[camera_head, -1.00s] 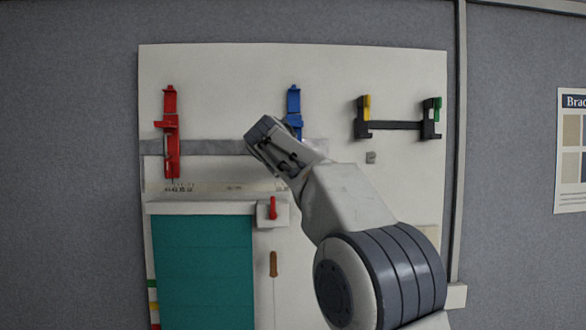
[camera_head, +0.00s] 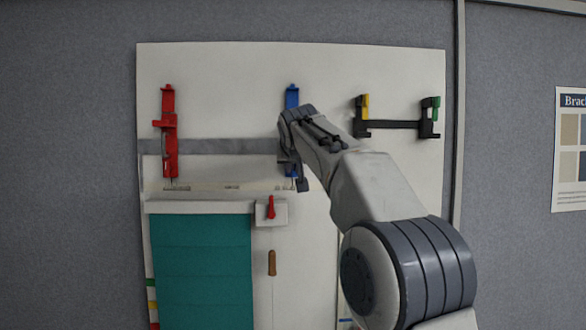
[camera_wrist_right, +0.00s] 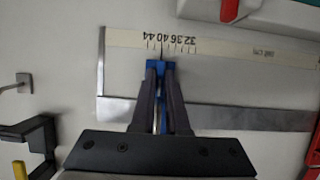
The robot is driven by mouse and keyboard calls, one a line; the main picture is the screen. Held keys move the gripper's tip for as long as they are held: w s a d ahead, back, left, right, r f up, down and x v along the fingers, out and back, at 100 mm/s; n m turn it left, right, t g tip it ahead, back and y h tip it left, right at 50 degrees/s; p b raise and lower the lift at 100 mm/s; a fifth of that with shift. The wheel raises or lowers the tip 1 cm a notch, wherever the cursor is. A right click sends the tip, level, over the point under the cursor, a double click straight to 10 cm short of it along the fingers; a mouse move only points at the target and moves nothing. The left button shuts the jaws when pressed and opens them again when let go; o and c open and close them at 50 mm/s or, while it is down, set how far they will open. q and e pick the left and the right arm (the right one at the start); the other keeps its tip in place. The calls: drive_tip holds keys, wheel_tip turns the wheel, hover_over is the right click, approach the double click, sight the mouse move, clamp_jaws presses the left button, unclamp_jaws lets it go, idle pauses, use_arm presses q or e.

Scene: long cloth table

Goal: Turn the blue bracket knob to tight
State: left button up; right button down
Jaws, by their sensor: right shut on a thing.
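The blue bracket (camera_head: 292,97) is mounted upright on the white board. Its top shows in the head view, and my right arm covers most of the rest. In the right wrist view, my right gripper (camera_wrist_right: 160,68) has both dark fingers closed on a blue part of the bracket (camera_wrist_right: 160,65), just below the printed scale. I cannot tell the knob apart from the bracket or see its turned position. My left gripper is not in view.
A red bracket (camera_head: 168,130) stands to the left on a grey metal strip (camera_head: 225,146). A black holder (camera_head: 395,125) with yellow and green parts is to the right. Below are a red lever (camera_head: 271,207) and a teal panel (camera_head: 200,270).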

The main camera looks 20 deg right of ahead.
idle(0.5)
drive_tip(key=c, duration=1.2)
unclamp_jaws()
drive_tip(key=shift+s, duration=0.1)
drive_tip(key=shift+s+a+r+b, duration=0.1)
drive_tip(key=shift+s+b, duration=0.2)
drive_tip(key=b+v, duration=0.3)
drive_tip(key=v, duration=0.6)
drive_tip(key=shift+s+r, duration=0.2)
drive_tip(key=shift+s, duration=0.1)
